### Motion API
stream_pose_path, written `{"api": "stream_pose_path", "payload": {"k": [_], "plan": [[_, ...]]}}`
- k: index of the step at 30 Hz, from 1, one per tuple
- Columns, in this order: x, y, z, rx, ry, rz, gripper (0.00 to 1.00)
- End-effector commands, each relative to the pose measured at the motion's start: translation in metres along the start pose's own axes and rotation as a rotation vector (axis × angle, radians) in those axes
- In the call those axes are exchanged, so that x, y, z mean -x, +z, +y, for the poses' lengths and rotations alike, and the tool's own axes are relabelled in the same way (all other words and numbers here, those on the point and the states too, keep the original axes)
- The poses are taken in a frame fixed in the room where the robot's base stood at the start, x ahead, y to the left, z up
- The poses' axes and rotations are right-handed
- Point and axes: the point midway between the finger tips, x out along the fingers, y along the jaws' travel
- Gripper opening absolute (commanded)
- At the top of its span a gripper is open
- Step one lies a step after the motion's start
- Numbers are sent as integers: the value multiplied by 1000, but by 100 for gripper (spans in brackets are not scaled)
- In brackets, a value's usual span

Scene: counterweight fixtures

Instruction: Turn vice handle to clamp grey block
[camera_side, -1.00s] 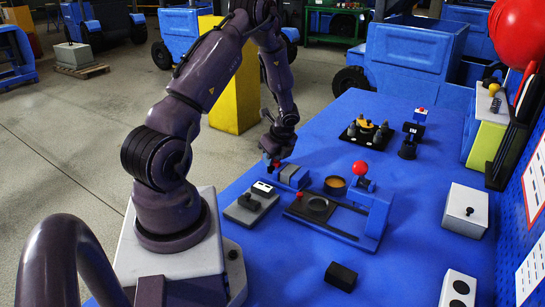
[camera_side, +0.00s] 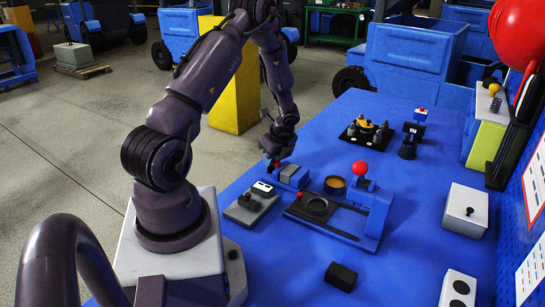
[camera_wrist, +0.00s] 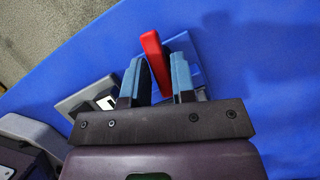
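My gripper (camera_side: 278,157) points down over the blue vice (camera_side: 293,175) on the blue table. The vice's red handle (camera_wrist: 156,58) shows in the wrist view between my two blue fingers (camera_wrist: 154,82), slightly tilted. The fingers stand apart, with a gap at the left of the handle; the right finger is close to it, and I cannot tell if they touch. I cannot clearly make out the grey block in the vice; the jaws are small and partly hidden.
A grey plate with a black knob (camera_side: 250,204) and a white two-holed piece (camera_side: 263,189) lie beside the vice. A blue frame fixture with a red ball (camera_side: 360,167) stands to its right. A black block (camera_side: 341,276) lies in front. Open table surrounds it.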

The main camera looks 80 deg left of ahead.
Motion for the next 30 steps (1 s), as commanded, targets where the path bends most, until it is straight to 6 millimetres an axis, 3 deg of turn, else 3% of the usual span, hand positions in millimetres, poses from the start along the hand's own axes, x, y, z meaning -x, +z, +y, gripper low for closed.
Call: {"api": "stream_pose_path", "payload": {"k": [1,3,13,30], "plan": [[0,-3,1,-11,2,3,33],[0,-3,1,-10,2,3,43],[4,-2,0,-9,0,3,43],[44,1,-8,-4,-2,1,43]]}}
